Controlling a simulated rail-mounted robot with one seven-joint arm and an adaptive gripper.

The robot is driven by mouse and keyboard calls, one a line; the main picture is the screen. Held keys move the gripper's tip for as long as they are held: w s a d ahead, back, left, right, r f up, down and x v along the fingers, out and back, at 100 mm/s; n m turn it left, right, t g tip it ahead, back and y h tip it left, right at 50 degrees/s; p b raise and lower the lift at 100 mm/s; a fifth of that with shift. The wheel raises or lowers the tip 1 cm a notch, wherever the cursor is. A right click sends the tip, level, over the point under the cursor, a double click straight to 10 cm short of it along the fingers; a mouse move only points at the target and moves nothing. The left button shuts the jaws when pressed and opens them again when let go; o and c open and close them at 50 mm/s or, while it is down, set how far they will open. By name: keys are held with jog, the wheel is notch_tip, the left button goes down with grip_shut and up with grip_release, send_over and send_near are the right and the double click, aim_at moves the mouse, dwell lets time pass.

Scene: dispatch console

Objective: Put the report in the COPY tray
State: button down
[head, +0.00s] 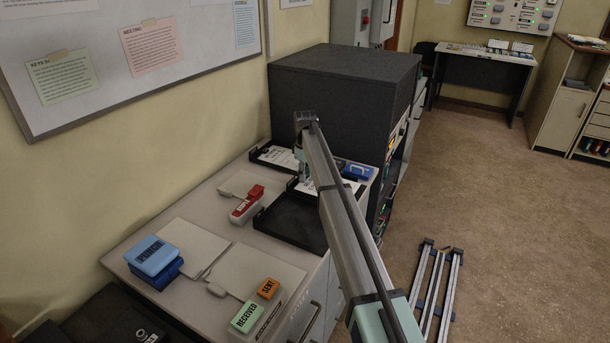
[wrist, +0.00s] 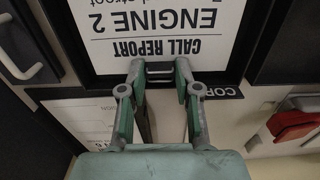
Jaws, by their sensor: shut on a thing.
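The report (wrist: 150,22) is a white sheet reading "CALL REPORT ENGINE 2", upside down in the wrist view. My gripper (wrist: 160,72) is shut on its near edge, at a small grey bar. The sheet is over a dark tray (wrist: 238,45), whose label (wrist: 222,92) shows "COP", the rest hidden by a finger. I cannot tell whether the sheet rests in it. In the head view my gripper (head: 304,178) points down at the black trays; part of the report (head: 308,188) shows beside it. The front tray (head: 290,222) is otherwise bare.
A back tray (head: 262,150) holds papers. A red stamp (head: 247,207) lies left of the trays, and a blue object (head: 356,171) stands right. A dark cabinet (head: 340,85) rises behind. Blue boxes (head: 153,260), folders (head: 245,272) and stamps (head: 249,316) occupy the near counter.

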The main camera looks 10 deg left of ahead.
jog(key=shift+f, duration=0.6)
jog(key=c, duration=0.8)
grip_release()
notch_tip(320, 180, up, 12)
jog(key=b, duration=0.2)
jog(key=shift+b, duration=0.35)
